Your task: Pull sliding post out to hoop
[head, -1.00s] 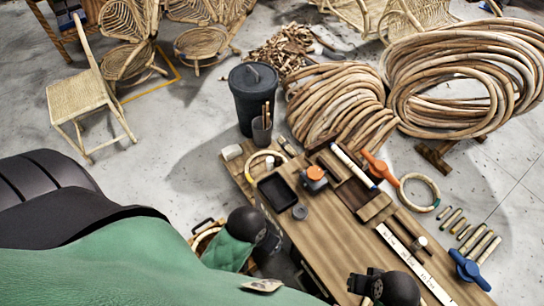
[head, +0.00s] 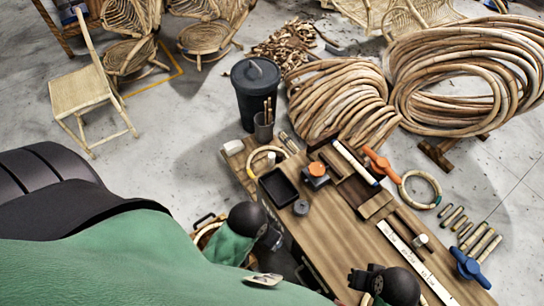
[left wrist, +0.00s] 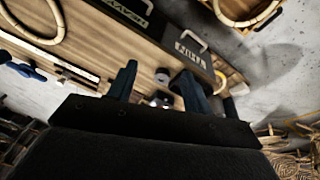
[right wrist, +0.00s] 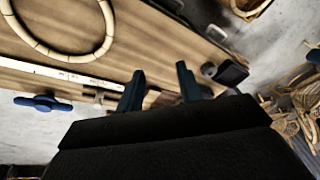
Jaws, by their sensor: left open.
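A small post with a pale cap (head: 420,240), apparently the sliding post, stands by the slot beside the white scale (head: 392,236). It also shows in the right wrist view (right wrist: 98,97). A large pale rattan hoop (right wrist: 103,22) lies on the bench in the right wrist view, and part of it shows in the left wrist view (left wrist: 58,22). My left gripper (left wrist: 158,85) is open and empty at the bench's near side. My right gripper (right wrist: 160,85) has its fingers apart and nothing between them, over the bench. The post is clear of both grippers.
The bench (head: 335,225) carries a black tray (head: 279,187), an orange-topped block (head: 317,170) and a small hoop (head: 262,163). An orange handle (head: 379,162), another hoop (head: 421,189) and a blue handle (head: 470,267) are at its far side. A black bin (head: 255,88) stands behind.

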